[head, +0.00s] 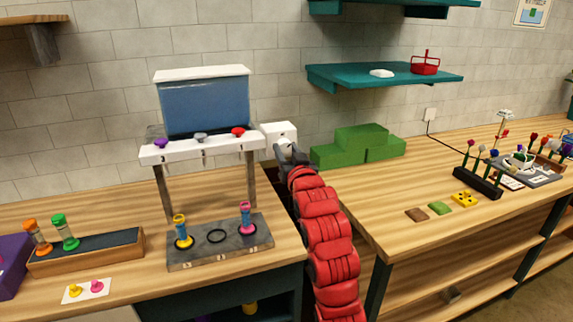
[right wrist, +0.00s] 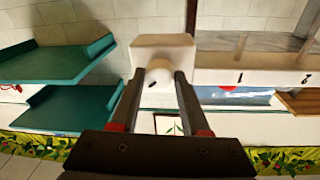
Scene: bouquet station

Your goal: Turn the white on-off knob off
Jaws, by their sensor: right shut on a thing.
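The white on-off knob (right wrist: 159,74) is a short round stub on a white box (right wrist: 163,43), with a small dark mark near it. In the head view the white box (head: 279,130) sits at the right end of the dispenser's white shelf, and the knob is hidden by my gripper. My right gripper (head: 283,150) is at the box's front. In the right wrist view its two fingers (right wrist: 160,80) are on either side of the knob, closed on it. My left gripper is not in view.
The dispenser (head: 205,100) has a blue tank and purple, grey and red knobs. A grey tray (head: 217,258) with two flower tubes stands below. Green blocks (head: 365,148) lie right of my arm. Teal shelves (head: 345,76) hang above. A gap separates the two tables.

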